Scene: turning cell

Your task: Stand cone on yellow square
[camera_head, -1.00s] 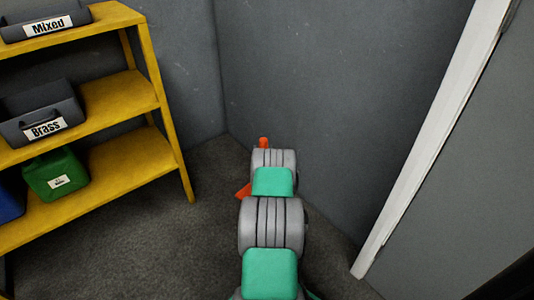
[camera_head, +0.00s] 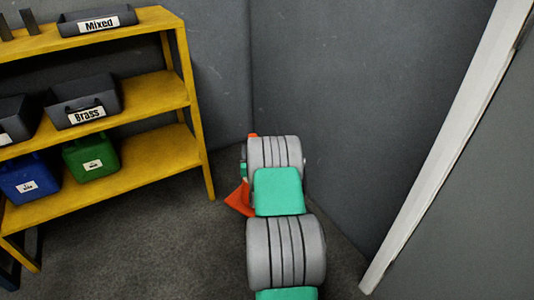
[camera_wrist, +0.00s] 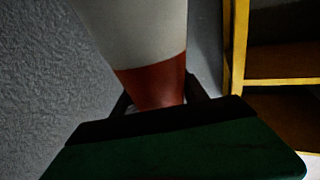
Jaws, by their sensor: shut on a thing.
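The orange cone shows in the head view (camera_head: 239,198) as a corner of its base and a small tip, with my arm hiding most of it. In the wrist view the cone (camera_wrist: 152,84) fills the upper middle, with a broad white band above an orange-red part. My gripper (camera_wrist: 158,104) is shut on the cone's orange-red part, with dark fingers on either side. The cone appears held up near the wall corner; its clearance from the floor cannot be told. No yellow square shows in any view.
A yellow shelf unit (camera_head: 195,120) stands at the left with a Brass bin (camera_head: 85,100), a Mixed bin (camera_head: 97,20), a green container (camera_head: 91,153) and a blue container (camera_head: 30,178). Grey walls meet behind my arm. A white post (camera_head: 440,150) leans at the right. Floor (camera_head: 130,235) is clear left of my arm.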

